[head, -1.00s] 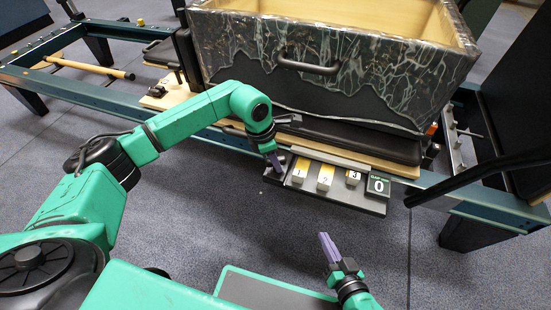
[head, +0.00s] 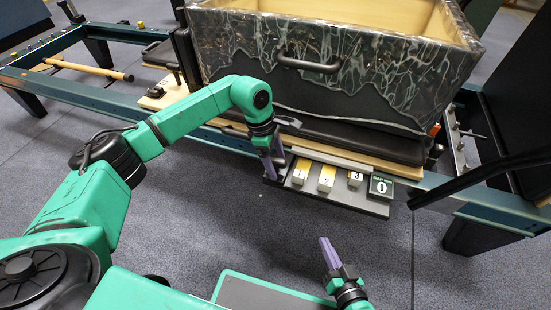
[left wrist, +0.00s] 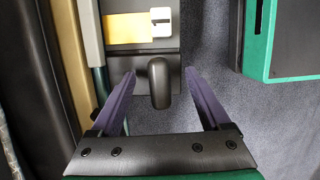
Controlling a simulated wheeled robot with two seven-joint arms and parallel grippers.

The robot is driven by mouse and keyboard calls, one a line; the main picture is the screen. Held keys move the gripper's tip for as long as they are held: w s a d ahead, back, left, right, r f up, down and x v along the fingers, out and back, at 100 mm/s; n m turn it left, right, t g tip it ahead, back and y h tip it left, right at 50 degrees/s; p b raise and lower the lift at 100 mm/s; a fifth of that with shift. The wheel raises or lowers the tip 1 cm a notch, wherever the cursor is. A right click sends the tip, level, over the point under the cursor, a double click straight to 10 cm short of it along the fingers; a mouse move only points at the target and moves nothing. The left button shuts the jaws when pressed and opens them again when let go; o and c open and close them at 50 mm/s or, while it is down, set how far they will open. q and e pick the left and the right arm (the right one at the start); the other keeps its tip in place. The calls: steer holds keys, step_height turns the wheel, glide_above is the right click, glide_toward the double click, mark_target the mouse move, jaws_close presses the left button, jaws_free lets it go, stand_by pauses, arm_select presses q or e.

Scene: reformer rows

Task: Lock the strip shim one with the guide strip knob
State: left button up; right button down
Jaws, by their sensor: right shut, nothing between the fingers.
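The guide strip (head: 340,200) is a dark plate on the bench's near side. Strip shim one (head: 299,176), yellow and white and marked 1, lies at its left end. It also shows as a yellow bar with a white end in the left wrist view (left wrist: 127,28). The dark rounded guide strip knob (left wrist: 158,84) sits at the strip's end beside shim one; my gripper hides it in the head view. My left gripper (left wrist: 160,73) is open, with one finger on each side of the knob and visible gaps. My right gripper (head: 326,242) is shut and empty, low over the floor.
Shims two (head: 326,181) and three (head: 355,179) sit further right on the strip, then a dark green counter sign reading 0 (head: 381,187). A marbled box with a handle (head: 330,70) stands above and behind.

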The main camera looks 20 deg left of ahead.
arm_select(q)
steer(key=p+v, duration=0.1)
steer(key=v, duration=0.1)
steer(key=d+p+v, duration=0.1)
steer(key=p+v, duration=0.3)
steer(key=v, duration=0.1)
steer(key=shift+d+r, duration=0.25)
steer(key=shift+d, duration=0.1)
steer(key=shift+f, duration=0.1)
